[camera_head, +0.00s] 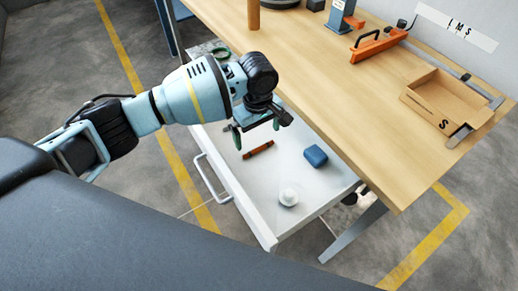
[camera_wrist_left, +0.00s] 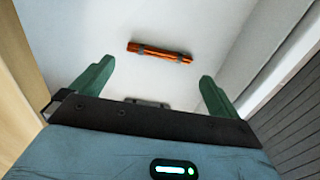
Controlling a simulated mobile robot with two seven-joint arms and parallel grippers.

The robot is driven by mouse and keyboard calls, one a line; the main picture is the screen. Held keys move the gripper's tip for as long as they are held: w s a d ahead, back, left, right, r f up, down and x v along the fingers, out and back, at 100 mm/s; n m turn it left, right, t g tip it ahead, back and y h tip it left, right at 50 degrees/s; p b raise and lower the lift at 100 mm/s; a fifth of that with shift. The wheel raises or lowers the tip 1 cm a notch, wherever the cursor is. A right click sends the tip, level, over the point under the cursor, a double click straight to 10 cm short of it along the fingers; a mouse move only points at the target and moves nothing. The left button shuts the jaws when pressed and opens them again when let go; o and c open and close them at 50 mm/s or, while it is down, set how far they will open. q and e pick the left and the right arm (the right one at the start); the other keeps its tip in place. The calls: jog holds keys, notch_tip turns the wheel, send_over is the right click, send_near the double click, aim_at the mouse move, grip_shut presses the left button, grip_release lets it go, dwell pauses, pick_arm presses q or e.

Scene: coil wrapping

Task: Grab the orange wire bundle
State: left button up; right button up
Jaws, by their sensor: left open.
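The orange wire bundle (camera_head: 258,149) lies on the white floor of an open drawer, a short thin roll with dark bands near its ends. In the left wrist view the bundle (camera_wrist_left: 160,52) lies beyond the fingertips, between their lines. My left gripper (camera_head: 256,133) hangs above the drawer, over the bundle's side of it, open and empty. Its two green fingers (camera_wrist_left: 155,75) are spread wide and do not touch the bundle. My right gripper is in neither view.
The white drawer (camera_head: 248,205) also holds a blue block (camera_head: 316,156) and a white round object (camera_head: 288,197). The wooden tabletop (camera_head: 330,90) overhangs the drawer's far side.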

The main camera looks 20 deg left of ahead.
aim_at(258, 147)
pick_arm(q)
jog(key=shift+f+b, duration=0.4)
jog(key=shift+f, duration=2.2)
jog(key=c, duration=0.7)
notch_tip(258, 147, up, 10)
jog(key=shift+r+p, duration=0.1)
jog(key=shift+p, duration=0.7)
